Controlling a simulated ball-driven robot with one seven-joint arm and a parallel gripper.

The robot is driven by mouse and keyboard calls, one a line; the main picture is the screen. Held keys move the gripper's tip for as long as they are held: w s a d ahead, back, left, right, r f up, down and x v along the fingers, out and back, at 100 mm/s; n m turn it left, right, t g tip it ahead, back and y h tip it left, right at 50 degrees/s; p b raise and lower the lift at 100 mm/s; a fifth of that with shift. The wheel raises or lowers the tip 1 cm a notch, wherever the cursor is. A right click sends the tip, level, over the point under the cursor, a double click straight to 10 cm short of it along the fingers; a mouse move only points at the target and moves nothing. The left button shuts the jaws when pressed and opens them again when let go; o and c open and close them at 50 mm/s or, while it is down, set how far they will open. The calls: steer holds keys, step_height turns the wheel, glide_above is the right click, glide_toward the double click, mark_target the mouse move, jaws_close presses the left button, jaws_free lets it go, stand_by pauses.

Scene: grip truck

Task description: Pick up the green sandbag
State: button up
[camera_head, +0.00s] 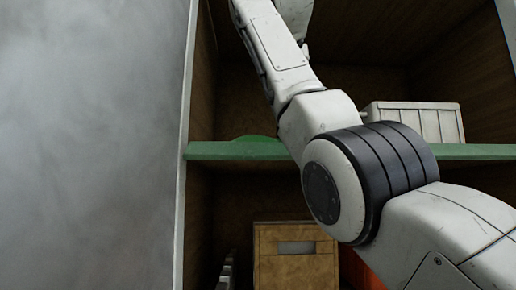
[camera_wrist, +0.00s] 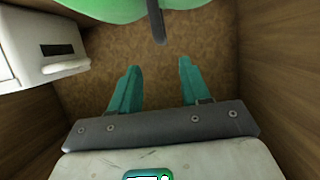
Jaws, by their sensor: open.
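The green sandbag (camera_wrist: 110,8) shows at the top edge of the wrist view as a bright green rounded shape, mostly cut off. A dark strip (camera_wrist: 157,22), perhaps its strap, hangs from it. In the head view a low green hump (camera_head: 255,139) on the shelf looks like the same bag. My gripper (camera_wrist: 159,66) is open, its two teal fingers wide apart with nothing between them. The fingertips point toward the bag and appear short of it. The gripper itself is out of the head view.
A green shelf board (camera_head: 230,151) crosses the wooden cabinet. A white box (camera_head: 415,122) stands on it at right and also shows at left in the wrist view (camera_wrist: 50,45). A tan box (camera_head: 295,262) sits below. Wooden side walls close in the space.

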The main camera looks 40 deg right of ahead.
steer(key=p+x, duration=0.4)
steer(key=x, duration=0.7)
steer(key=shift+w+a+r, duration=0.1)
steer(key=shift+w+r, duration=0.1)
steer(key=shift+c, duration=0.2)
jaws_close()
stand_by(0.9)
